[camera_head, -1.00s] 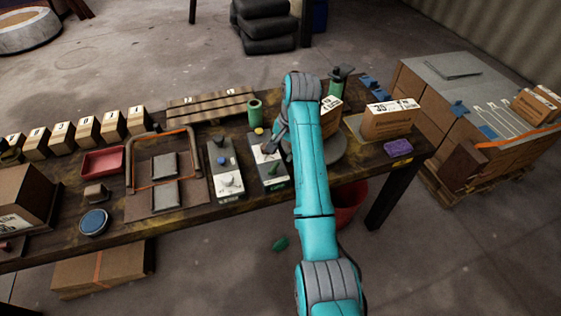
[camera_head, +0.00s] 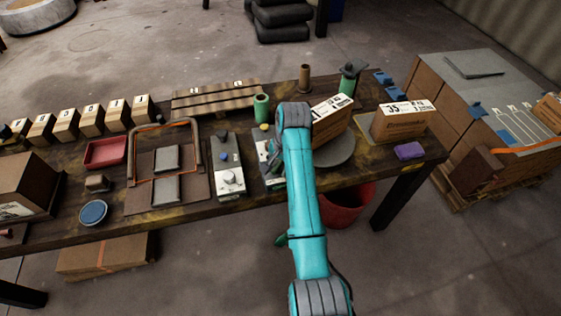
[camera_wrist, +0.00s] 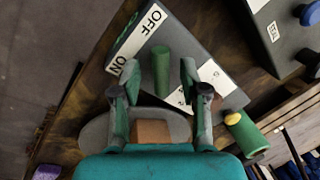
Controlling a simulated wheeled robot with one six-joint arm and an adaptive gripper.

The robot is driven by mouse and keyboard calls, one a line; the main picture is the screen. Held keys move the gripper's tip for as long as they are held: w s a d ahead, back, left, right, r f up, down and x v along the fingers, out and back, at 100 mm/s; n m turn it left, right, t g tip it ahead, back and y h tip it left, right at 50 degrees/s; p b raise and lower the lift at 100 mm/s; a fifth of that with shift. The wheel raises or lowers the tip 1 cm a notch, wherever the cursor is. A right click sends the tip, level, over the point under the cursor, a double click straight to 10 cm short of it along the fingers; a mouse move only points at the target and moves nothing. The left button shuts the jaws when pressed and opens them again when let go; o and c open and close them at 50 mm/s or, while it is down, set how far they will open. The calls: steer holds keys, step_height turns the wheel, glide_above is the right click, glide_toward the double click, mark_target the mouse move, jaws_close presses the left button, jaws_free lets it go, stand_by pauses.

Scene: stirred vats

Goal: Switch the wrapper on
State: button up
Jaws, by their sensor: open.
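The wrapper's control box (camera_wrist: 205,75), a dark box with a white plate, shows in the wrist view. Its plate reads "OFF" at the upper end and "ON" at the lower end. A green lever handle (camera_wrist: 161,70) stands on it beside these words. My gripper (camera_wrist: 160,64) is open, with one finger on each side of the handle; I cannot tell whether they touch it. In the head view my arm hides most of this box (camera_head: 264,152) and the gripper. The grey round turntable (camera_head: 337,153) bears a carton (camera_head: 331,120).
A second control box (camera_head: 228,165) with a blue button and white dial stands to the left. A green cylinder (camera_head: 261,107) stands behind. A labelled carton (camera_head: 403,124) and a purple block (camera_head: 409,151) are on the right. A red bin (camera_head: 347,210) is below the table.

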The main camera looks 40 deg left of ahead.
steer(key=shift+f, duration=0.1)
jaws_close()
steer(key=shift+n, duration=0.3)
steer(key=n, duration=0.3)
steer(key=shift+w+a+n+g, duration=0.1)
steer(key=shift+n+g, duration=0.2)
steer(key=shift+g, duration=0.1)
steer(key=n, duration=0.4)
steer(key=shift+a+n+g+h, duration=0.1)
steer(key=shift+n+g+h, duration=0.2)
steer(key=shift+h, duration=0.1)
steer(key=n, duration=0.4)
steer(key=shift+h, duration=0.3)
steer(key=shift+a+n+g+h, duration=0.1)
steer(key=shift+n+g+h, duration=0.3)
steer(key=shift+n, duration=2.1)
